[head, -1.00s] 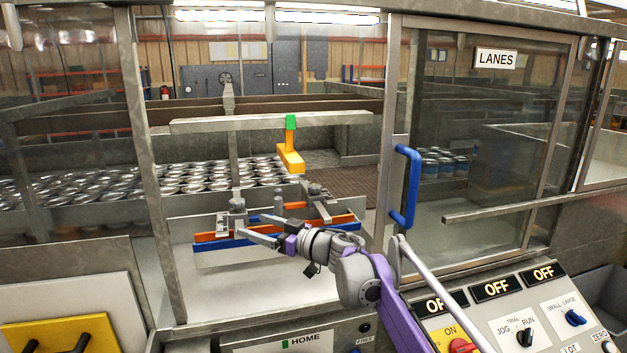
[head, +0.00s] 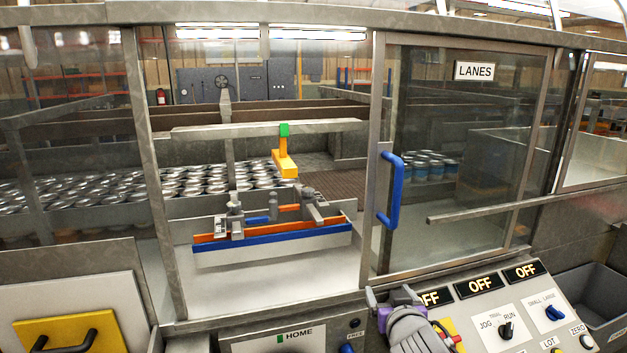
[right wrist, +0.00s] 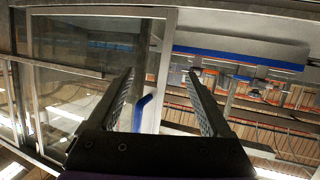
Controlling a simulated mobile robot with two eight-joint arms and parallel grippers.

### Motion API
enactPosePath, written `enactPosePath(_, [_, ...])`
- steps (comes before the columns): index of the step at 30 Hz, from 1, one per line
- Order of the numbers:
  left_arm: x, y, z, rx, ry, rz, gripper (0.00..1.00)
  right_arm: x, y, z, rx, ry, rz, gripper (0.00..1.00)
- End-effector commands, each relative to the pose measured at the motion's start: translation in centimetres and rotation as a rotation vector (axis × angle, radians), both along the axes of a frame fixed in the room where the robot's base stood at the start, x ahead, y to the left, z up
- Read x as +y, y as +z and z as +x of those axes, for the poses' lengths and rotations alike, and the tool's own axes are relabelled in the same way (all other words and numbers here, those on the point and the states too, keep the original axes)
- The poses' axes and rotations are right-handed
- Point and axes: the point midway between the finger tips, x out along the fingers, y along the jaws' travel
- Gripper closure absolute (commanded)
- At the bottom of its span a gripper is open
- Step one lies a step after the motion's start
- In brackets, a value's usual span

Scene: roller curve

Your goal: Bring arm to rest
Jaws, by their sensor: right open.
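My right arm (head: 412,330) is low in the head view, in front of the control panel, folded back and purple and grey. Its gripper (right wrist: 161,75) shows in the right wrist view with two ribbed fingers spread wide and nothing between them. The fingers are apart from the blue door handle, which appears beyond them. My left gripper is not in view.
A sliding glass door marked LANES has a blue handle (head: 392,190). Left of it is an opening with an orange and blue guide bar (head: 272,236) and many cans (head: 100,190). The control panel (head: 500,310) is close to my arm. A grey bin (head: 605,300) stands at right.

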Motion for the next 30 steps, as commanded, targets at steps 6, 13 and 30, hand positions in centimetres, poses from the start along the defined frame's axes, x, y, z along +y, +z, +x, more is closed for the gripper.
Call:
enactPosePath(6, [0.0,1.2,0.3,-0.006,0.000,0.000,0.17,-3.9,-10.0,-13.0,0.356,-0.111,-0.002,0.17])
enactPosePath(13, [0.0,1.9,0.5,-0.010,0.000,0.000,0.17,-3.3,-18.4,-24.4,0.662,-0.062,0.036,0.17])
enactPosePath(30, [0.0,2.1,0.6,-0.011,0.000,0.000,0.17,-2.2,-21.4,-28.7,0.775,-0.011,0.059,0.17])
